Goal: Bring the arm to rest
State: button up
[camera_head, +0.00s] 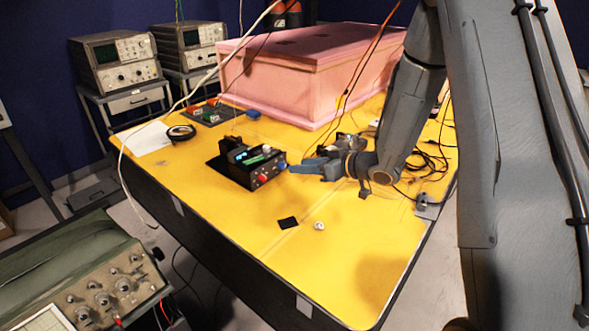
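My arm reaches in from the right side of the head view, over the yellow table (350,262). My gripper (291,169) is low over the middle of the table and points left. Its blue fingertips are beside the right end of a small black device (238,175) with red and blue knobs. I cannot tell whether the fingertips touch the blue knob. The fingers are seen from the side, so the gap between them does not show.
A pink foam box (310,65) stands at the back, with cables around it. A small black square (288,223) and a white round piece (319,226) lie in front. A tape roll (181,132) lies left. Instruments (115,60) stand beyond the table. The front right tabletop is clear.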

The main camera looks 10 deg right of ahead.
jog(key=shift+v, duration=1.15)
